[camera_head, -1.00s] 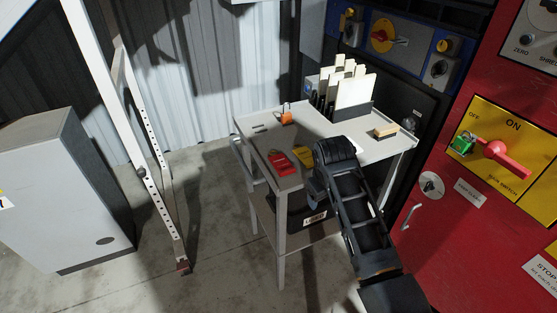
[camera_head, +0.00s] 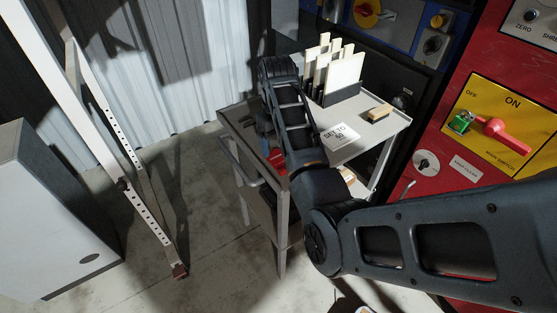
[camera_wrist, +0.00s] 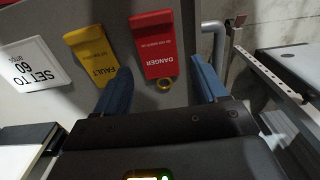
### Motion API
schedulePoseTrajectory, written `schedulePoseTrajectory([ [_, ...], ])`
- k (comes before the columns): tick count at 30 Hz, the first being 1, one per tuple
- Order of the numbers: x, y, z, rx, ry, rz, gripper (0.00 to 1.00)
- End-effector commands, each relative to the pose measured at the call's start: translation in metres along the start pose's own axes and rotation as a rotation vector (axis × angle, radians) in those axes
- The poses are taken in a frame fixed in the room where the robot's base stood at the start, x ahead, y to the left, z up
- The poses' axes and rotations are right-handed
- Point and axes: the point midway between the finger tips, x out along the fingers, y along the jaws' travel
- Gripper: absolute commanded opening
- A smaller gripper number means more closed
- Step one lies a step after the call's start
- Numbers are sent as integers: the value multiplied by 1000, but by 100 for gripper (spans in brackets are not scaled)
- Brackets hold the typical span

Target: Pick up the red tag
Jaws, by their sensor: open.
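The red tag (camera_wrist: 153,45), marked DANGER, lies on the grey top of the cart (camera_wrist: 200,12) in the wrist view. In the head view a part of the red tag (camera_head: 277,158) shows past my arm. My gripper (camera_wrist: 160,82) is open and empty. Its two blue fingers stand left and right of the tag's near end, apart from it. In the head view my arm hides most of the gripper.
A yellow FAULT tag (camera_wrist: 90,52) lies left of the red one. A white SET TO 60 card (camera_wrist: 35,65) lies further left. In the head view, upright pale boards (camera_head: 345,75) in a rack and a wooden block (camera_head: 379,113) stand on the cart. A red cabinet (camera_head: 460,185) is to the right.

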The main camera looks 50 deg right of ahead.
Motion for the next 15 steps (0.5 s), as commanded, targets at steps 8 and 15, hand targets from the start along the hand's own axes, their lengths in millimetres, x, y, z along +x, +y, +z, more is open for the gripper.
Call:
schedulePoseTrajectory([
  [8,38,2,3,0,-2,-1,71],
  [15,46,3,3,1,0,-1,71],
])
